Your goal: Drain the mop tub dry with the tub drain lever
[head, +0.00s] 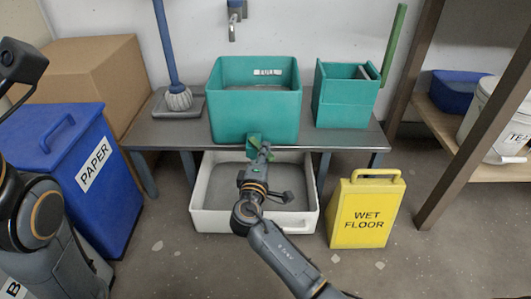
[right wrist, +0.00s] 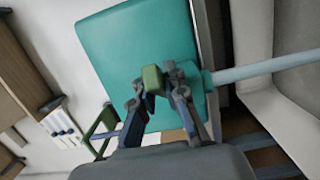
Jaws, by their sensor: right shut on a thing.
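The teal mop tub (head: 255,118) stands upright on the grey bench. It also shows in the right wrist view (right wrist: 135,50). The green drain lever (right wrist: 152,78) is at its front, low down. My right gripper (right wrist: 160,88) is shut on the lever; in the head view the gripper (head: 257,157) covers much of it. In the right wrist view a pale blue stream (right wrist: 262,69) runs from the teal spout (right wrist: 208,80) toward the white basin (head: 204,205) under the tub. The water level inside the tub is hard to tell.
A mop (head: 178,95) stands on a grey tray left of the tub. A teal wringer box (head: 340,105) with a green handle stands to the right. A yellow wet floor sign (head: 364,215) is right of the basin. A blue paper bin (head: 75,180) is at left.

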